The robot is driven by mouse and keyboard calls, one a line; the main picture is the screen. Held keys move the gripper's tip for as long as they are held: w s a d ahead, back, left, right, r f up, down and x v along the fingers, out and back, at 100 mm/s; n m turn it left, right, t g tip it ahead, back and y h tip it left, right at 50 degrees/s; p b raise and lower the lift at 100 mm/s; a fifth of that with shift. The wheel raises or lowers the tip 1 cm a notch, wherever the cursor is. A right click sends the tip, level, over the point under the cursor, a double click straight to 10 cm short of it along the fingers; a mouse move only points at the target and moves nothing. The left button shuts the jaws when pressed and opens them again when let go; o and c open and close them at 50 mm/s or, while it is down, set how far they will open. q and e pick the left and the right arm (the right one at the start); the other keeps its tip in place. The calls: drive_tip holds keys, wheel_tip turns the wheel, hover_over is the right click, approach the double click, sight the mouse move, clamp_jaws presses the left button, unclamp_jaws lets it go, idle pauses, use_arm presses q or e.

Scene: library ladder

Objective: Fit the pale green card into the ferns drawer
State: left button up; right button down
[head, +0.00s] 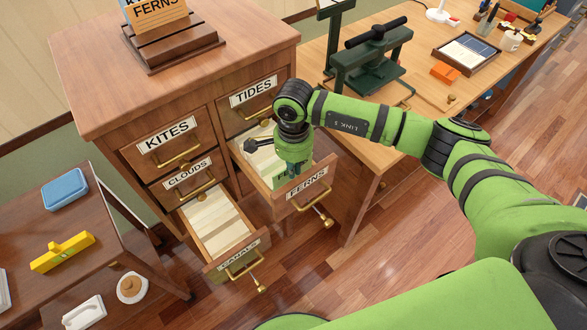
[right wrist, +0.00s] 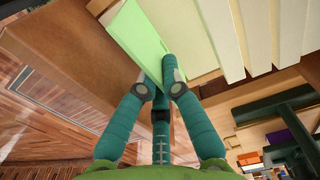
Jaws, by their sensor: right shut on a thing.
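The ferns drawer (head: 308,188) is pulled out of the cabinet, its label facing front, with cream cards (head: 262,160) inside. My right gripper (head: 290,182) points down into this drawer, near its front. In the right wrist view the right gripper (right wrist: 158,88) is shut on the pale green card (right wrist: 132,42). The card lies beside the row of cream cards (right wrist: 195,30), next to the brown drawer front (right wrist: 60,50). Its lower edge is hidden, so I cannot tell whether it touches the drawer bottom. My left gripper is not in view.
The canals drawer (head: 238,257) is also open, below and left, with pale cards in it. The kites (head: 167,142), clouds (head: 188,175) and tides (head: 250,98) drawers are shut. A workbench (head: 435,90) with a green press (head: 375,60) stands close on the right.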

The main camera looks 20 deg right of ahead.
wheel_tip(320, 180, down, 2)
drive_tip(key=shift+f, duration=0.1)
drive_tip(key=shift+f, duration=0.2)
drive_tip(key=c, duration=1.4)
unclamp_jaws()
